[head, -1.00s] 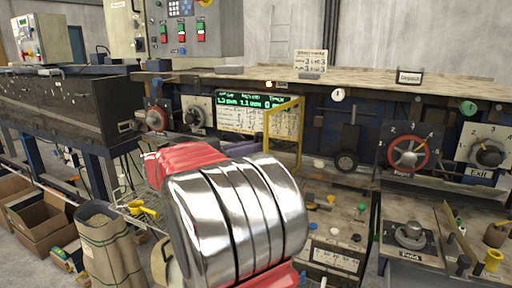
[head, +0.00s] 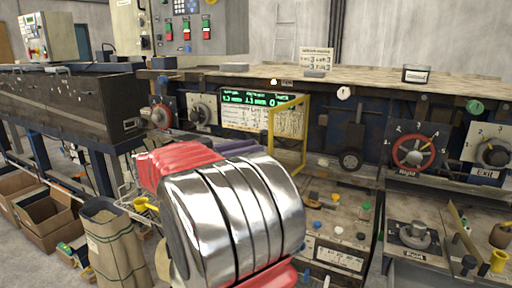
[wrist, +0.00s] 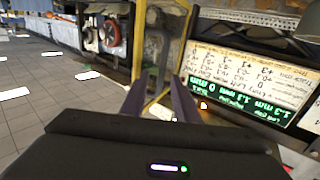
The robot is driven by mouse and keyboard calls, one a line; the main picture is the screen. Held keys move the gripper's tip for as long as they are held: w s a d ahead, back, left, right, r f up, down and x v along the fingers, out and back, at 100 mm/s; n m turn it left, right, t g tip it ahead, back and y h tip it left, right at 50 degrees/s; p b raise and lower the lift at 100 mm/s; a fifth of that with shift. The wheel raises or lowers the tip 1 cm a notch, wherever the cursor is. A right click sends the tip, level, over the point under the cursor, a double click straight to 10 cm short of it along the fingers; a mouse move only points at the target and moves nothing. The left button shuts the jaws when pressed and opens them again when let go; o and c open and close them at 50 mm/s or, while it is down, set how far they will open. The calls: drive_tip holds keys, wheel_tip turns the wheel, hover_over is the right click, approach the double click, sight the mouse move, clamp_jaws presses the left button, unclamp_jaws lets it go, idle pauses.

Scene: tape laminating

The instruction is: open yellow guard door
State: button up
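The yellow guard door (head: 304,136) is an open-framed yellow panel in the middle of the head view, standing out from the machine front beside the lit green display. In the wrist view its yellow frame (wrist: 138,42) rises just beyond my fingers. My gripper (wrist: 159,82) shows two purple fingers spread apart, with the frame's lower part seen between and beyond them. I cannot tell whether a finger touches the frame. In the head view my large silver and red arm hides most of the gripper; only a bit of purple shows beside the door's left side.
The display panel (head: 250,97) is close to the door; it also fills the right of the wrist view (wrist: 245,85). Dials (head: 415,152) and a cluttered lower bench (head: 340,215) lie to the right. Cardboard boxes (head: 43,218) and a sack (head: 112,240) stand on the floor at left.

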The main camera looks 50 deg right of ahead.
drive_tip(key=v, duration=1)
drive_tip(key=shift+w+a, duration=0.2)
drive_tip(key=shift+a, duration=0.15)
drive_tip(key=shift+f, duration=0.1)
